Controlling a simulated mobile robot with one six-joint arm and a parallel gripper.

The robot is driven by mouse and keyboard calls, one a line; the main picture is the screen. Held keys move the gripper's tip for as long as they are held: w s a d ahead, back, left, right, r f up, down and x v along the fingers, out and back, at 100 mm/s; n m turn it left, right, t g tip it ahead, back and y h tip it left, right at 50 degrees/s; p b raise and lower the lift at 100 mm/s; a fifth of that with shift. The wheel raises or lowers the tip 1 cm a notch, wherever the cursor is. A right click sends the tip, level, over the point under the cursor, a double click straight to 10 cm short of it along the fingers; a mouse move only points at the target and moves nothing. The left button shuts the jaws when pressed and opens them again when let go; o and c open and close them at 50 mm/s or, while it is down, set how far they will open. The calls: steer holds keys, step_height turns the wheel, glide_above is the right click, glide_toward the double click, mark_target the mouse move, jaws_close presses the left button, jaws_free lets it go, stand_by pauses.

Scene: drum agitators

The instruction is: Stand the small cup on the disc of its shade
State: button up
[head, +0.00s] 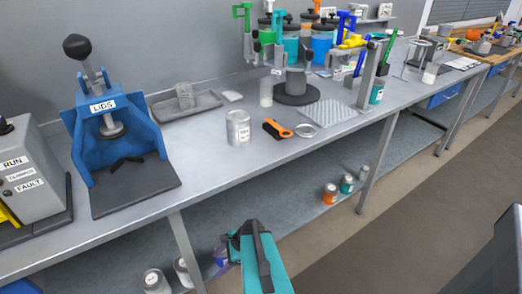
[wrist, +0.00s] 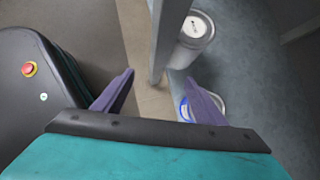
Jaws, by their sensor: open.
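My gripper (wrist: 160,80) is open, its two purple fingers apart with nothing between them. In the head view my teal wrist hangs in front of the bench, and the fingers are mostly hidden. Small cups with orange (head: 329,194), teal (head: 347,184) and grey (head: 363,173) colouring stand on the lower shelf, right of my gripper. I cannot tell which one is the task's cup. No disc of a matching shade can be made out clearly in either view.
The bench (head: 210,165) carries a blue lid press (head: 110,130), a metal can (head: 238,128), an orange-handled brush (head: 277,129) and an agitator stand (head: 296,90). A bench leg (wrist: 165,40) and a white-lidded container (wrist: 196,30) are close ahead of my fingers.

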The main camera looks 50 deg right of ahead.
steer(key=s+a+f+n+g+y, duration=0.1)
steer(key=s+a+f+n+g, duration=0.25)
steer(key=a, duration=0.35)
steer(key=s+a+f+n+g, duration=0.2)
steer(key=s+a+f+n, duration=0.15)
steer(key=a, duration=0.45)
steer(key=s+a+r+n+g+h+p, duration=0.2)
steer(key=s+a+r+n+h+p, duration=0.1)
steer(key=r+n+p, duration=0.5)
steer(key=s+a+r+n+g+h+p, duration=0.2)
steer(key=s+r+n+p, duration=0.4)
steer(key=n, duration=0.5)
step_height(320, 180, up, 3)
steer(key=shift+a+f+g+h+p, duration=0.1)
steer(key=shift+a+g+h+p, duration=0.25)
steer(key=shift+a+h+p, duration=0.45)
steer(key=shift+s, duration=0.1)
